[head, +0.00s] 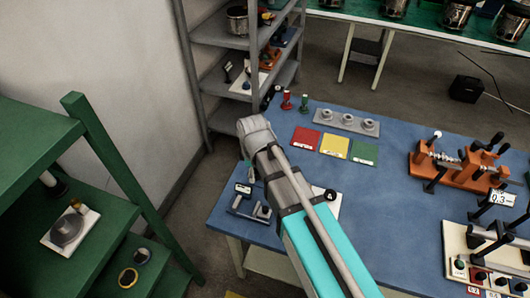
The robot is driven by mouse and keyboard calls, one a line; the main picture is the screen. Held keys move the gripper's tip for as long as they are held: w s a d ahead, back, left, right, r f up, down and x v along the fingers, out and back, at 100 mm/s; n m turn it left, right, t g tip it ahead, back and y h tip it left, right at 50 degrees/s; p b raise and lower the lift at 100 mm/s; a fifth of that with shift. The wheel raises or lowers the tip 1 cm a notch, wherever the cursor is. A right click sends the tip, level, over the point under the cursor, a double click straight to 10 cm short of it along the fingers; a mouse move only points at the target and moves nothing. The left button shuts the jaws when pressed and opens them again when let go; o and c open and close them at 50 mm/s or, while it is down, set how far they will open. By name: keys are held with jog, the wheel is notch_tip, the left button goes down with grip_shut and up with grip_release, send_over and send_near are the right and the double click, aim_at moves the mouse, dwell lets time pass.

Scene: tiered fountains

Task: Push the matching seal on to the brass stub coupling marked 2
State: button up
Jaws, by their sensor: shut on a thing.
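A brass stub (78,206) stands beside a round grey body on a white plate (57,247), on a shelf of the green rack at the left. I cannot read any number on it. Two small rings lie on the lower green shelf: a dark one with a pale centre (142,256) and a yellow and black one (128,277). I cannot tell which seal matches. My arm reaches up over the blue table and bends at its top.
The blue table (385,215) carries red (305,138), yellow (335,146) and green (364,152) mats, a grey block with several knobs (346,121) and orange fixtures (455,166). A green post (115,165) edges the rack. A grey shelf unit (214,82) stands behind. Floor shows between rack and table.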

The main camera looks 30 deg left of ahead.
jog(key=shift+n, duration=0.9)
jog(key=w, duration=0.3)
jog(key=w+a+f+b, duration=0.1)
jog(key=w, duration=0.6)
jog(key=shift+a+f, duration=0.25)
jog(key=shift+f, duration=0.1)
jog(key=shift+s, duration=0.1)
jog(key=shift+f+b, duration=2.85)
jog(key=shift+b, duration=0.2)
jog(key=shift+f+b, duration=1.65)
jog(key=shift+r+p, duration=0.3)
jog(key=shift+r+p, duration=1)
jog(key=shift+p, duration=0.05)
